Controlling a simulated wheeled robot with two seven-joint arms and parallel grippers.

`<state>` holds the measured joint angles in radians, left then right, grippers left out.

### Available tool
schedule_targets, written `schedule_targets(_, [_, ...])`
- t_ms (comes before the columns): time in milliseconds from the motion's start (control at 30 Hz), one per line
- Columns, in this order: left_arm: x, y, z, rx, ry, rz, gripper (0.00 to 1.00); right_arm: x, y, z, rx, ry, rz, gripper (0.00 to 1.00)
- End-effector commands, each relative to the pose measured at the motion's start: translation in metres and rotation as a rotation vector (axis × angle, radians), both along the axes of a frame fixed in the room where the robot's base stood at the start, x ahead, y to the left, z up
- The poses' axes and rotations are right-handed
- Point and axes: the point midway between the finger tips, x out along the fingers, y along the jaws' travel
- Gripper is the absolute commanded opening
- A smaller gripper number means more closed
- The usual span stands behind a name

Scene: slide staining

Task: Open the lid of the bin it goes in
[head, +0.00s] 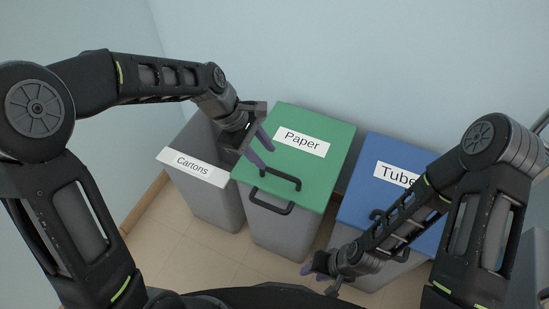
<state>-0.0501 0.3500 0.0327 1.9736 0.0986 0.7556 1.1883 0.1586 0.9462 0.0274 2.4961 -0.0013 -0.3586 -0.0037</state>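A grey bin with a green lid (317,168) marked "Paper" stands in the middle; its lid lies shut. A black handle (270,201) is at the lid's front edge. To its right is a bin with a blue lid (360,191), its label partly hidden and reading "Tube"; this lid is also down. A grey bin marked "Cartons" (192,167) stands at the left, its top partly hidden by my arm.
Pale walls (330,50) stand close behind and to the left of the bins. Tiled floor (185,255) is free in front of the Cartons bin. A grey surface (530,265) shows at the right edge, partly hidden by my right arm.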

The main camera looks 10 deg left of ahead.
Motion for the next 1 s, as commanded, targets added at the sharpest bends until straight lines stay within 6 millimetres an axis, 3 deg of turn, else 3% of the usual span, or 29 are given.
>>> schedule_targets(533, [-0.001,-0.002,-0.007,-0.002,0.019,0.029,0.36,0.000,0.000,-0.002,0.000,-0.001,0.000,0.36])
schedule_targets(1000, [0.002,-0.029,-0.065,-0.002,0.020,0.027,0.36,0.001,0.000,-0.013,0.000,-0.001,0.000,0.36])
